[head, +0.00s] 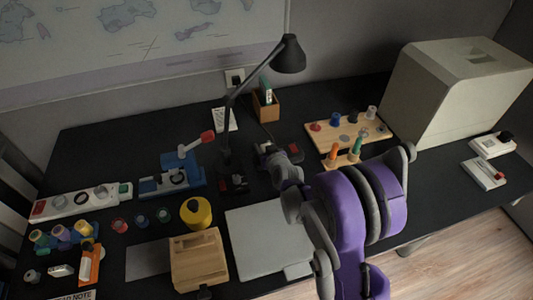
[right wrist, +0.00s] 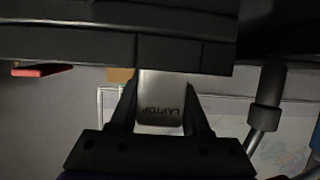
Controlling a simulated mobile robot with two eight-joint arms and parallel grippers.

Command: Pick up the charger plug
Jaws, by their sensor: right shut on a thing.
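My right gripper (head: 280,156) reaches over the black desk behind the grey laptop-like slab. In the right wrist view its two fingers are shut on a pale grey block marked "LAPTOP" (right wrist: 161,100), which looks like the charger plug. The block sits between the fingers, with its far end against or close to a dark edge. I cannot tell whether it is clear of the desk. In the head view the gripper and wrist mostly hide it. My left gripper is not in view.
A black desk lamp (head: 230,125) stands just left of the gripper. A wooden holder (head: 265,106) is behind it, and a wooden peg board (head: 328,133) is at right. The grey slab (head: 262,240) lies in front. A large beige box (head: 455,90) fills the right back.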

